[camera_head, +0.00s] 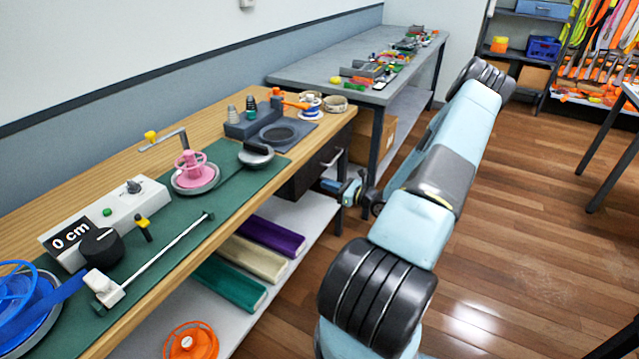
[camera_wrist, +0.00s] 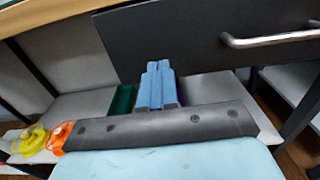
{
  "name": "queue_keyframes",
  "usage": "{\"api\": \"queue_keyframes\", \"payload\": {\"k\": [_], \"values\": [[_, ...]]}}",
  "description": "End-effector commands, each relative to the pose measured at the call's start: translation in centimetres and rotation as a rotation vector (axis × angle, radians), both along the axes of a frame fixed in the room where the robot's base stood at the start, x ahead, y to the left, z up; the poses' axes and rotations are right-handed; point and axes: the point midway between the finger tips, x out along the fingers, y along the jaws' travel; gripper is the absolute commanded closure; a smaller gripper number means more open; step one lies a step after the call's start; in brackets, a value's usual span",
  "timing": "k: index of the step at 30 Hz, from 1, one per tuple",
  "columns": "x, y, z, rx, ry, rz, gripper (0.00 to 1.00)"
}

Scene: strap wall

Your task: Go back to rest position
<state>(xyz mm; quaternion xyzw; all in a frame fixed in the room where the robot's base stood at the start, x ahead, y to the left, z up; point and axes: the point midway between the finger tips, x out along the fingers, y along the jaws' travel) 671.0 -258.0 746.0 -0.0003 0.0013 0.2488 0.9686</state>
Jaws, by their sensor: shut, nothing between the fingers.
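My gripper (camera_wrist: 158,68) shows in the wrist view with its blue fingers pressed together and nothing between them. Ahead of it is a dark drawer front (camera_wrist: 195,45) with a silver handle (camera_wrist: 270,39) to the right of the fingers. The fingertips overlap the drawer's lower edge in the picture; I cannot tell whether they touch it. In the head view my gripper (camera_head: 331,184) is small and partly hidden beside the arm, close to the drawer (camera_head: 305,172) under the wooden bench. My light-blue arm rises across the middle right.
The wooden bench (camera_head: 225,218) carries a green mat, a pink spool, a "0 cm" device (camera_head: 100,222) and a blue reel (camera_head: 30,305). Its lower shelf holds coloured rolls (camera_head: 250,255) and an orange reel (camera_head: 190,343). A grey table (camera_head: 310,68) stands behind. Wood floor at right is open.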

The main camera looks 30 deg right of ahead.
Motion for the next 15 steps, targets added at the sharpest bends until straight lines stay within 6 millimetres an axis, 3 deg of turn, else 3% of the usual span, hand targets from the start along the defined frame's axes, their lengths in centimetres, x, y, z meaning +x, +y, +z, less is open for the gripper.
{"api": "queue_keyframes", "payload": {"k": [9,15], "values": [[-5.2,-3.1,0.0,0.0,0.001,-0.005,1.0],[-6.8,-4.0,0.0,0.0,0.0,-0.004,1.0]]}}
